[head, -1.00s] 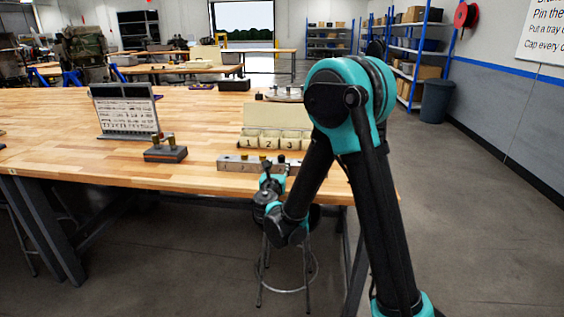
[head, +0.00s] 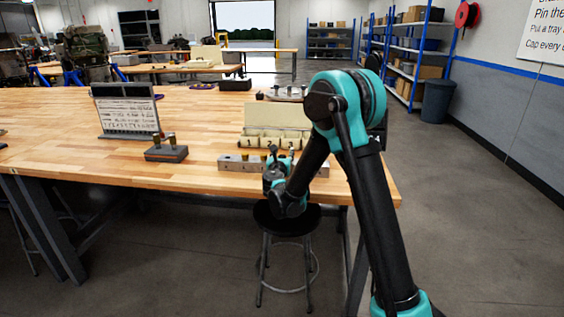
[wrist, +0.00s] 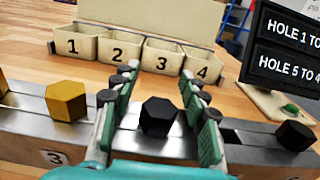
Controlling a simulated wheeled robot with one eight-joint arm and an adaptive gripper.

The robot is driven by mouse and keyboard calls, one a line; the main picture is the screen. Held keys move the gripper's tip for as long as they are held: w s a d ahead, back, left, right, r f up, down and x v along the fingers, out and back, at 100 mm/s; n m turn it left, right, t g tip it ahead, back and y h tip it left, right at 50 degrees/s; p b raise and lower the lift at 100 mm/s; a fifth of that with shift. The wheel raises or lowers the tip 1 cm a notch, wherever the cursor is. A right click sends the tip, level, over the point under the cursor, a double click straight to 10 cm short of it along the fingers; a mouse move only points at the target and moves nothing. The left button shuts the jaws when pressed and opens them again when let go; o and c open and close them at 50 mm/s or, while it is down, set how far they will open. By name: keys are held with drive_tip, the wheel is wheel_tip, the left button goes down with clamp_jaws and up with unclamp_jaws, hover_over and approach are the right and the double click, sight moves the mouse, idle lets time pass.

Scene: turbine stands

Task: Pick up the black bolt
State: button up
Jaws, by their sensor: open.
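A black hex-headed bolt (wrist: 158,116) stands in a steel bar (wrist: 140,143) in the wrist view. My gripper (wrist: 160,78) is open, with its green-padded fingers on either side of this bolt. Small gaps show between the pads and the bolt head. A second black bolt (wrist: 296,135) stands further right in the bar, outside the fingers. A brass-coloured hex bolt (wrist: 66,101) stands to the left, outside the fingers. In the head view my gripper (head: 280,155) is at the steel bar (head: 232,163) and partly hides it and its bolts.
Cream bins (wrist: 128,50) numbered 1 to 4 stand behind the bar. A dark sign (wrist: 290,50) is at the right. In the head view a grey block with brass-topped pieces (head: 166,153) and a chart stand (head: 126,112) are to the left. A stool (head: 287,222) is under the table edge.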

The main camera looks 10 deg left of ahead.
clamp_jaws()
idle(0.3)
drive_tip(key=shift+r, duration=0.1)
idle(0.4)
wheel_tip(320, 180, up, 20)
idle(0.5)
drive_tip(key=c, duration=0.7)
unclamp_jaws()
clamp_jaws()
